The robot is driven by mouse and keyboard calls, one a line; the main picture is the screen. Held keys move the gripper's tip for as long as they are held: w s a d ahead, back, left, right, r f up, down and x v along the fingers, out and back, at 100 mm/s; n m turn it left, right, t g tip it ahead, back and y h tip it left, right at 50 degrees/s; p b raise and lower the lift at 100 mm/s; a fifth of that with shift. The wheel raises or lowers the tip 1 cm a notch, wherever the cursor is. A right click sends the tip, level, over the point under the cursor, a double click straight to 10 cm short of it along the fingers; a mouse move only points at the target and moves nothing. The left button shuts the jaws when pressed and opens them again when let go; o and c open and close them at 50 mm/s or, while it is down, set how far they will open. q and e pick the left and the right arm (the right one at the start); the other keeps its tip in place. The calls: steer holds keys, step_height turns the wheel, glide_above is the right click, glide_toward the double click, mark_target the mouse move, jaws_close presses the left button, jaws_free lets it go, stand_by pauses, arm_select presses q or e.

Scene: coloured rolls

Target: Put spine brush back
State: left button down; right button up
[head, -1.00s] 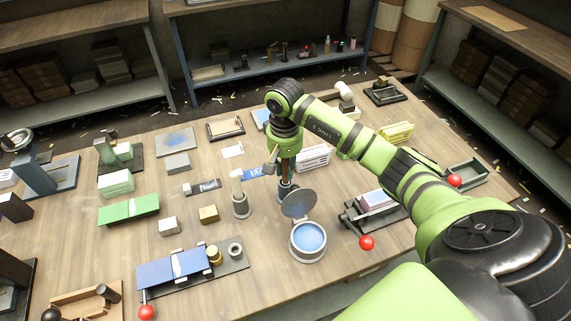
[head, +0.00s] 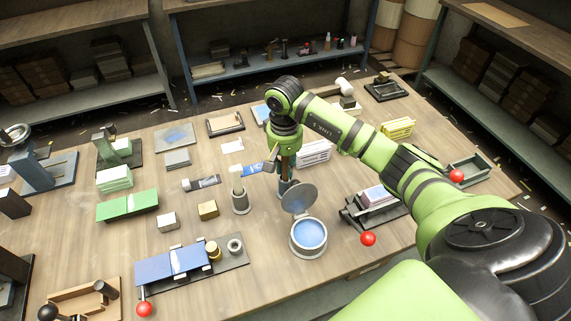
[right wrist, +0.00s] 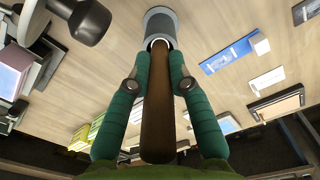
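The spine brush's brown handle (right wrist: 156,105) stands upright between the teal fingers of my right gripper (right wrist: 159,62). The fingertips lie against both sides of the handle, and its upper end reaches back towards the palm. In the head view my right gripper (head: 285,163) points straight down over a grey cylindrical holder (head: 287,189). The holder also shows in the right wrist view (right wrist: 160,22), at the handle's far end. The brush's lower end is at or inside the holder's mouth; its bristles are hidden. My left gripper is not in view.
A round pot with an open lid and blue contents (head: 309,234) stands close in front of the holder. A grey pot (head: 240,203) stands to its left. A press with a red knob (head: 368,239) is to the right. Bare tabletop lies left of the open pot.

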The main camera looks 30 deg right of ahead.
steer(key=o, duration=0.5)
steer(key=shift+c, duration=0.2)
